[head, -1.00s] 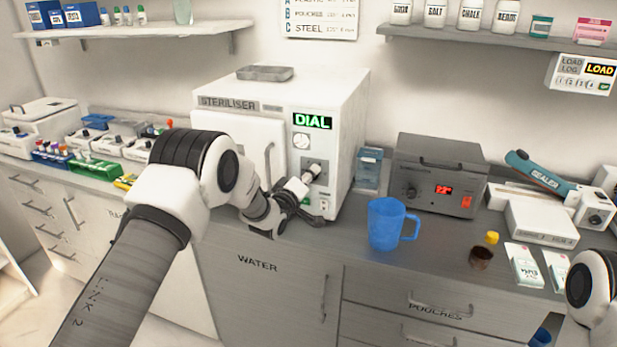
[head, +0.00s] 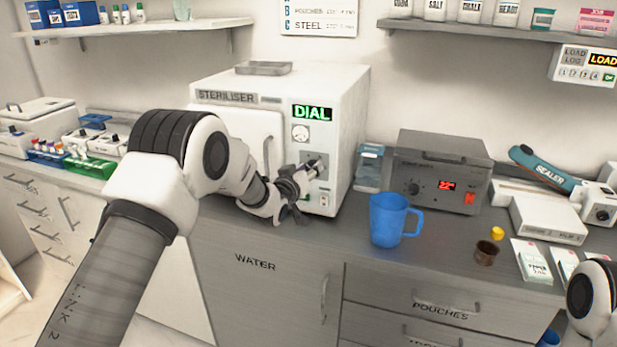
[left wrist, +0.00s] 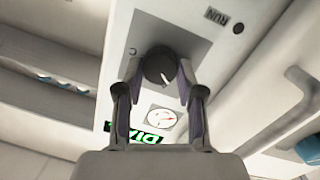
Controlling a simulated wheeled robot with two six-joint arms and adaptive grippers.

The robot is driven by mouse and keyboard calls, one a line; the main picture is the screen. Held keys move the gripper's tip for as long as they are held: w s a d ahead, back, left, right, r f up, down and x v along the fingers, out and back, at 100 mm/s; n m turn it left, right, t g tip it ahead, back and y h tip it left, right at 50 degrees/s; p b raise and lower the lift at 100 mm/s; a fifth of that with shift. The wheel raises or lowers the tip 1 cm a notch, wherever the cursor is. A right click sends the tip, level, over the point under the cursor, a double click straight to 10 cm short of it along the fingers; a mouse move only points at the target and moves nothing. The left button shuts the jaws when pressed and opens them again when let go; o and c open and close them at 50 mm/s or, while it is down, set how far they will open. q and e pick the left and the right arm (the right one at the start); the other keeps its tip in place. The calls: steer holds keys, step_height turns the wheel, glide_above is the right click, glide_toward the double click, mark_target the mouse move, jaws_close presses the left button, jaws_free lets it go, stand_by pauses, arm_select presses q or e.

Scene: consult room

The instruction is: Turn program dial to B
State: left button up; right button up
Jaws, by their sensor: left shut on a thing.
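The steriliser (head: 348,110) is a white box on the counter with a green "DIAL" display (head: 312,113) and a round gauge (head: 300,133). Its dark program dial (left wrist: 160,64) sits on a grey panel, shown upside down in the left wrist view. A pale pointer mark shows on the dial, and a letter C is on the panel beside it. My left gripper (left wrist: 160,82) is shut on the dial, one finger at each side. In the head view, my left gripper (head: 310,172) reaches the panel and partly hides the dial. The letter B cannot be made out.
The steriliser's door handle (head: 267,158) is close to my left wrist. A blue mug (head: 388,220) and a grey heater box (head: 440,170) stand to the right on the counter. A shelf (head: 150,30) is above on the left.

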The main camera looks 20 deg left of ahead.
arm_select(q)
steer(key=shift+d+r+m+y+b, duration=0.1)
steer(key=shift+m+y+b, duration=0.25)
steer(key=shift+m+b, duration=1.55)
steer(key=shift+d+m+y+b, duration=0.15)
steer(key=shift+m+y+b, duration=0.45)
steer(key=shift+m, duration=2.45)
steer(key=shift+d+r+m+y+b, duration=0.15)
steer(key=shift+m+b, duration=1.3)
steer(key=shift+m, duration=1)
steer(key=o, duration=1.1)
steer(key=shift+f, duration=0.1)
steer(key=shift+o, duration=0.2)
steer(key=shift+w+f, duration=0.1)
